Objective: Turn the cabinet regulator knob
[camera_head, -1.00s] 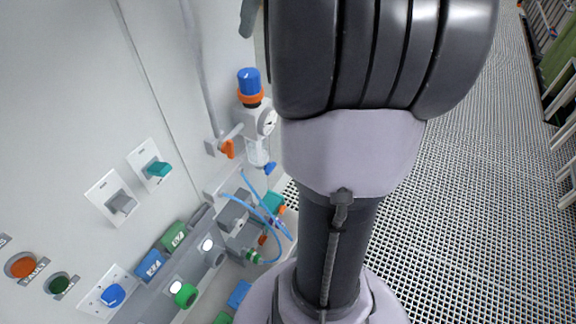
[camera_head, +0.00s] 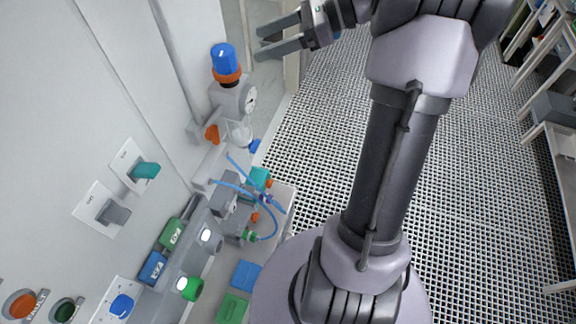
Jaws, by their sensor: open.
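The regulator knob (camera_head: 224,60) is a blue cap with an orange ring below it. It tops a grey regulator body (camera_head: 230,98) with a round dial gauge (camera_head: 250,99) and a clear bowl underneath, on the cabinet wall at upper left. My gripper (camera_head: 260,42) is at the top, just right of the knob. Its two dark fingers are spread apart and point left toward the knob, with nothing between them. A gap shows between the fingertips and the knob.
The cabinet wall (camera_head: 60,130) carries a teal switch (camera_head: 146,170), a grey switch (camera_head: 115,214) and an orange valve handle (camera_head: 212,134). Blue tubes (camera_head: 235,187) loop below the regulator. Grating floor (camera_head: 320,130) lies open to the right; a shelf (camera_head: 555,150) stands at far right.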

